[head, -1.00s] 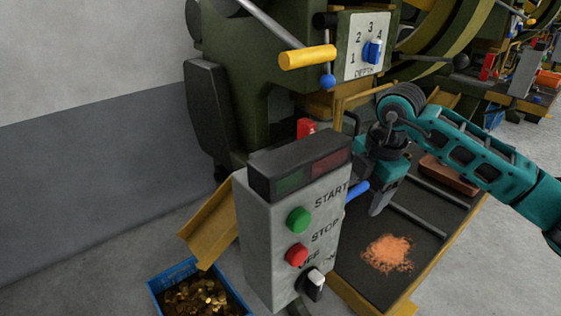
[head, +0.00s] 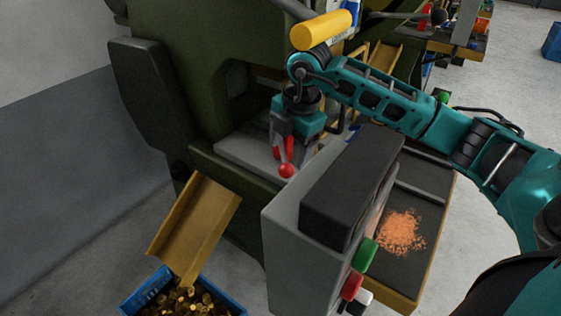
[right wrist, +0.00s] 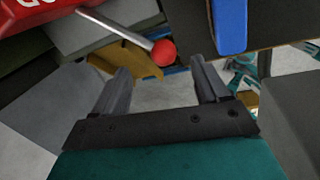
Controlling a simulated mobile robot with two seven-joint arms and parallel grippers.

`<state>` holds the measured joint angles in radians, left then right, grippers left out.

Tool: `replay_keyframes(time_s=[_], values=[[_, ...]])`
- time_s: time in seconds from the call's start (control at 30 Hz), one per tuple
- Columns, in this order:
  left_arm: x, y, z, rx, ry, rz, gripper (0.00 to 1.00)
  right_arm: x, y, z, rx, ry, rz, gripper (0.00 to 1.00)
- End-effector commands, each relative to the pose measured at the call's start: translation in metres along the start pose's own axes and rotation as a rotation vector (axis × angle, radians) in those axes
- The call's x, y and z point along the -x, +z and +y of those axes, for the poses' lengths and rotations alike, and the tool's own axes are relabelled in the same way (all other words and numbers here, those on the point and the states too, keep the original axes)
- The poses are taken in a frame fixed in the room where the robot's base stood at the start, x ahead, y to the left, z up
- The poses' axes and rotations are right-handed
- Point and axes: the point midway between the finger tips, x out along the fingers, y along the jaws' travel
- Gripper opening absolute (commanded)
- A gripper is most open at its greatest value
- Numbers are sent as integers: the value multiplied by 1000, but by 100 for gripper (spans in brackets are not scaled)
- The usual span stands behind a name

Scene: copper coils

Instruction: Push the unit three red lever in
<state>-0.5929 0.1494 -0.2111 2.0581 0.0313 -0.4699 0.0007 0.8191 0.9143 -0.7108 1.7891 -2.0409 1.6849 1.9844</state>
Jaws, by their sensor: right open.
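The red lever shows as a red ball knob (head: 286,170) on the press, behind the grey control box in the head view. In the right wrist view the knob (right wrist: 164,52) sits on the end of a thin grey rod. My right gripper (head: 289,158) is right above the knob and partly hides the lever. In the right wrist view its open fingers (right wrist: 161,68) stand apart, with the knob near the gap between their tips. I cannot tell whether they touch it. My left gripper is not in view. No unit number is readable.
The grey control box (head: 285,235) with green and red buttons stands close in front of my right gripper. A yellow handle (head: 320,30) hangs above my arm. A yellow chute (head: 195,228) leads to a blue bin (head: 133,306). A blue piece (right wrist: 230,25) is near the right finger.

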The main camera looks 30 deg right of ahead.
Motion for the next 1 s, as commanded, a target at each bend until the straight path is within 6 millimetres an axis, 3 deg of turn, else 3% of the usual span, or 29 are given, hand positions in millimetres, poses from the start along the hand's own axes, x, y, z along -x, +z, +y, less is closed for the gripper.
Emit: replay_keyframes(time_s=[0.1, 0.3, 0.7, 1.0], values=[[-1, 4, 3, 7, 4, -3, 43, -23, -1, -1, 1, -4, 2, 74], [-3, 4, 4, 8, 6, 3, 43, -49, -1, -1, 0, -3, 1, 74], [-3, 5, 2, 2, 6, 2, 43, -57, 0, 0, 2, 0, 1, 74], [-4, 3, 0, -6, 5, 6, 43, -57, 0, 0, 2, -1, 0, 46]])
